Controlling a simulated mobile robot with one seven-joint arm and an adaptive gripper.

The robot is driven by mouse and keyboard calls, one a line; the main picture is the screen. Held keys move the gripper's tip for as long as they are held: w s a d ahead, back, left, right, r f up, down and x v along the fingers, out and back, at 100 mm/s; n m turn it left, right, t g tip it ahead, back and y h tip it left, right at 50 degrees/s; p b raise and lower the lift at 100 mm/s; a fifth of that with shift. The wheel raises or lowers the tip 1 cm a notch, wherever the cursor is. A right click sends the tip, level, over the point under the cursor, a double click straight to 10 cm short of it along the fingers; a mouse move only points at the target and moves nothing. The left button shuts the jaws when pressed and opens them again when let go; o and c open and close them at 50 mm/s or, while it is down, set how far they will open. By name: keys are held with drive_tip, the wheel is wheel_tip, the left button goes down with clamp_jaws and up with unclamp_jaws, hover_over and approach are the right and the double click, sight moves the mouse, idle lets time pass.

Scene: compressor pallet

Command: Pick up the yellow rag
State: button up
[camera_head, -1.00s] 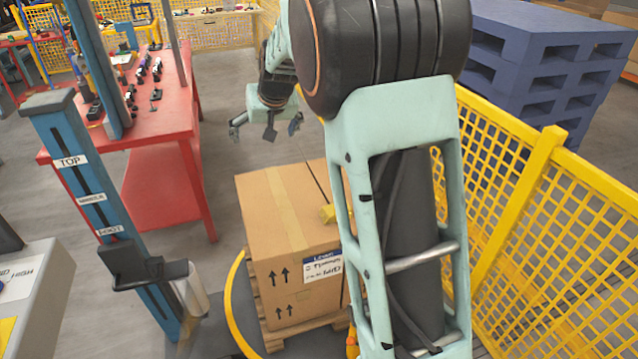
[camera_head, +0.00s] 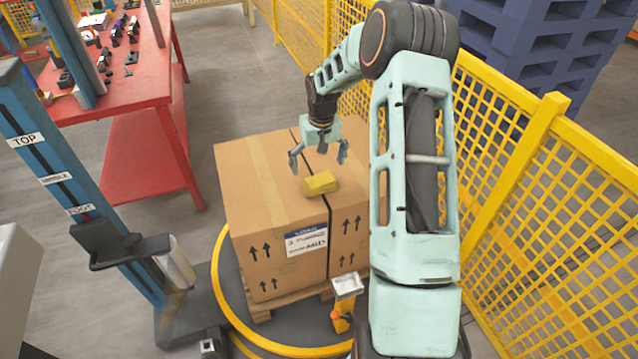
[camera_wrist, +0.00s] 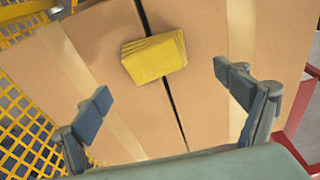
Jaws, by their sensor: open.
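The yellow rag (camera_head: 320,183) is a folded, layered block lying on top of the cardboard boxes, across the dark gap between them. It also shows in the wrist view (camera_wrist: 154,58), above the middle and ahead of the fingers. My gripper (camera_head: 318,162) is over the box tops, just behind and above the rag in the head view. In the wrist view its two fingers (camera_wrist: 163,91) are spread wide with nothing between them. The rag is apart from both fingers.
Two cardboard boxes (camera_head: 262,205) stand side by side on a wooden pallet (camera_head: 262,312) inside a yellow ring (camera_head: 222,290). A yellow mesh fence (camera_head: 510,180) runs along the right. A blue post (camera_head: 60,170) and red table (camera_head: 140,95) stand left.

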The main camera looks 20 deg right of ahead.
sight(319, 180)
drive_tip(key=shift+w+d+f+p, duration=0.15)
drive_tip(key=shift+f+p, duration=0.05)
drive_tip(key=shift+f, duration=1.35)
drive_tip(key=shift+w+d+f+p, duration=0.1)
drive_tip(key=shift+d+f+p, duration=0.1)
drive_tip(key=shift+f, duration=1.35)
drive_tip(key=c, duration=1.4)
drive_tip(key=shift+o, duration=0.2)
drive_tip(key=shift+r, duration=0.15)
drive_tip(key=shift+r, duration=0.6)
drive_tip(key=s+a+r+b, duration=0.2)
drive_tip(key=s+a+r, duration=0.6)
drive_tip(key=s+r, duration=0.3)
drive_tip(key=shift+s+r, duration=0.3)
drive_tip(key=shift+s, duration=0.05)
